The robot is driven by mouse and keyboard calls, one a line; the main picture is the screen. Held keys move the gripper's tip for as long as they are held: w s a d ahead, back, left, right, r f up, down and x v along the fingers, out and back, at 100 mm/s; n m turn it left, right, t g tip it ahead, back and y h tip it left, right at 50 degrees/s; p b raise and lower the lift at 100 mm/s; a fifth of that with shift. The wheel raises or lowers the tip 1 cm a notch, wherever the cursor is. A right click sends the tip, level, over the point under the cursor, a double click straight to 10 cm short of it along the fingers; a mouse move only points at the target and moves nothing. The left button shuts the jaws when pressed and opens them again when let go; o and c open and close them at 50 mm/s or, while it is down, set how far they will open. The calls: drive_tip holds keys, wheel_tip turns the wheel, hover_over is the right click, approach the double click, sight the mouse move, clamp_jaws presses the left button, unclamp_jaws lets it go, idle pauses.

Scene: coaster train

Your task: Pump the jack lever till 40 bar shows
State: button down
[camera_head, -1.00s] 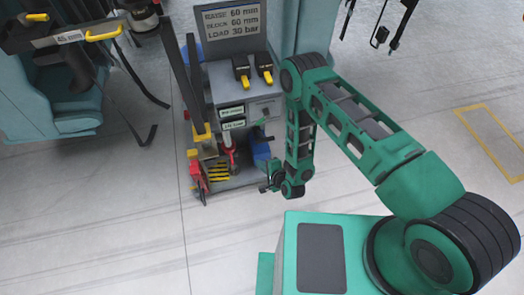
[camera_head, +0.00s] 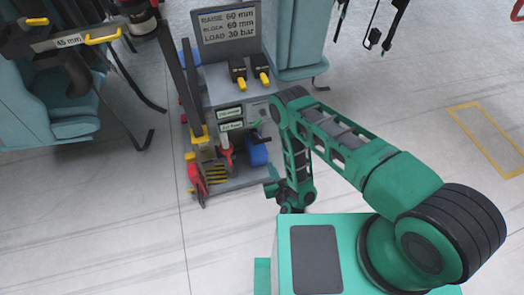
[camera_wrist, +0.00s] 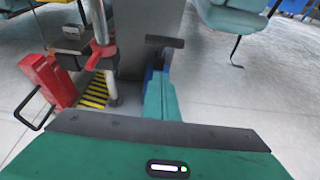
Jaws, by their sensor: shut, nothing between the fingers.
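The jack stands on a grey wheeled cart (camera_head: 236,92). A silver post with a red collar shows in the head view (camera_head: 226,150) and in the wrist view (camera_wrist: 102,50). A red block with a black loop handle (camera_wrist: 46,82) is left of it. I cannot tell which part is the jack lever. Two small displays (camera_head: 230,113) on the cart front are too small to read surely. My gripper (camera_head: 271,188) is shut and empty, low by the cart's right front. In the wrist view its teal finger (camera_wrist: 160,97) points toward the cart, apart from the post.
A board (camera_head: 228,27) reads raise 60 mm, block 60 mm, load 30 bar. Two black and yellow tools (camera_head: 248,72) sit on the cart top. A striped plate (camera_head: 215,174) lies at its base. Teal train seats (camera_head: 50,100) stand left; open floor (camera_head: 400,110) lies right.

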drive_tip(key=w+a, duration=0.2)
drive_tip(key=w, duration=0.8)
drive_tip(key=shift+a+f, duration=0.35)
drive_tip(key=shift+a, duration=0.05)
